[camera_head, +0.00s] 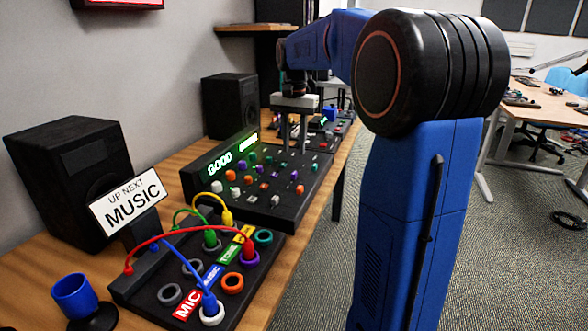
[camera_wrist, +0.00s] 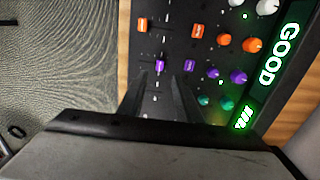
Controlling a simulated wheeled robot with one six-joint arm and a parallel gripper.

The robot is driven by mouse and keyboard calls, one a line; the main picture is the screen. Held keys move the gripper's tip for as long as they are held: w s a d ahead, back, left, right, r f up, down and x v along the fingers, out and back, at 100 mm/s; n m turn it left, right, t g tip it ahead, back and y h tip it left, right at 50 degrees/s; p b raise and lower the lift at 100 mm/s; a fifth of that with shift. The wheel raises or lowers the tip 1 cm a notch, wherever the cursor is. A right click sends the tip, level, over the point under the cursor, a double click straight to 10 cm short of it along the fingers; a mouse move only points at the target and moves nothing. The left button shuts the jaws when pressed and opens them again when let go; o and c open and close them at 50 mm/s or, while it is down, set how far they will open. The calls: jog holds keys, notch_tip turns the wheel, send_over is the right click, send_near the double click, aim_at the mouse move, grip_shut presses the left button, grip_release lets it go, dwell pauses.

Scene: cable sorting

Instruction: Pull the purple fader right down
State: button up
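The mixing console (camera_head: 285,212) is a dark sloped panel with coloured knobs and faders. In the wrist view, a small purple fader cap (camera_wrist: 160,66) shows just beyond and between the fingertips. Another small purple cap (camera_wrist: 189,66) sits to its right. Purple round knobs (camera_wrist: 238,76) lie further right. My gripper (camera_head: 293,150) points down over the far part of the console. In the wrist view my gripper (camera_wrist: 160,80) has its two dark fingers apart, with nothing between them that I can see held. I cannot tell whether the fingertips touch the panel.
A lit green "GOOD" display (camera_head: 220,162) runs along the console's back. Nearer stands a patch box (camera_head: 150,290) with coloured cables, a "MUSIC" sign (camera_head: 130,205), a blue cup (camera_head: 74,296) and a black speaker (camera_head: 70,175). Another speaker (camera_head: 228,105) stands behind.

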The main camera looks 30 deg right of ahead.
aim_at(295, 173)
notch_tip(295, 173, down, 9)
jog(key=shift+r, duration=0.2)
dwell(0.3)
grip_shut()
